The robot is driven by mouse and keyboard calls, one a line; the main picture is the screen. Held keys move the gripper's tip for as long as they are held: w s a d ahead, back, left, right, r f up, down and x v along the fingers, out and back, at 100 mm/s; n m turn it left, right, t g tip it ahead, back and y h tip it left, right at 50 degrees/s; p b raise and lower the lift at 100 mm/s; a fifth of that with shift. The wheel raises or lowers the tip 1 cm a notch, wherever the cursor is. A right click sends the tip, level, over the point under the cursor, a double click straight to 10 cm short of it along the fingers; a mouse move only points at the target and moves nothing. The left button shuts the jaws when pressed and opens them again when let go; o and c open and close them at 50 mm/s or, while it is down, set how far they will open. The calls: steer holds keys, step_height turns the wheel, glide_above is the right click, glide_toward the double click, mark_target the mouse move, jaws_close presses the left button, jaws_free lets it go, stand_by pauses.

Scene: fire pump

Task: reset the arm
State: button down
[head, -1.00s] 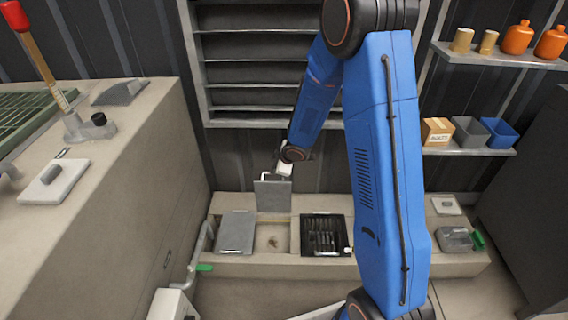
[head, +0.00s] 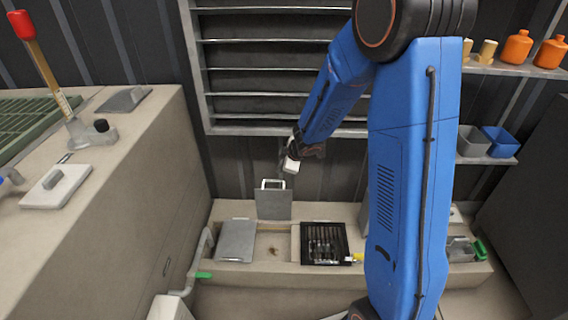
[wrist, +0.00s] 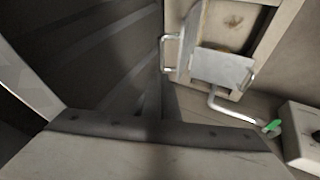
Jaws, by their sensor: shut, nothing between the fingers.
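My arm is bent in front of the wall louvre, and my gripper (head: 291,165) hangs at its end, shut and empty. It is above and slightly right of an upright grey plate (head: 273,204) with a white handle on top, apart from it. The plate stands at the back of the low bench. The wrist view looks down on the bench from above; my fingers do not show there.
On the low bench (head: 290,272), a grey lid (head: 235,241) lies left of an open recess, with a black slotted tray (head: 325,243) to the right. A green-handled lever (head: 203,275) sticks out in front. A counter (head: 125,190) stands left; shelves hold orange bottles (head: 516,47) and a blue bin (head: 500,142).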

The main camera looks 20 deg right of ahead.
steer(key=shift+s+d+r, duration=0.2)
steer(key=shift+d+r, duration=0.05)
steer(key=shift+r, duration=0.5)
steer(key=shift+s+d+r, duration=0.2)
steer(key=shift+r, duration=0.5)
steer(key=s+d+r+m+t+h, duration=0.1)
steer(key=d+r+m+h, duration=0.15)
steer(key=r, duration=0.35)
steer(key=s+d+r+m+t+h, duration=0.1)
steer(key=d+r+m+t, duration=0.1)
steer(key=d+r, duration=0.3)
steer(key=s+d+r+m+h, duration=0.2)
steer(key=s+d+r+m, duration=0.25)
steer(key=s+r, duration=0.4)
steer(key=s+d+r+m+g, duration=0.1)
steer(key=s+r+m+g, duration=0.15)
steer(key=s, duration=1.15)
steer(key=s+a+f+m+g+y, duration=0.1)
steer(key=s+a, duration=0.2)
steer(key=s, duration=0.4)
steer(key=s+a+f+m+g+y, duration=0.1)
steer(key=s+a+y, duration=0.1)
steer(key=s+a, duration=0.2)
steer(key=s, duration=0.3)
steer(key=shift+s+a, duration=0.2)
steer(key=shift+s, duration=0.2)
steer(key=shift+f, duration=0.1)
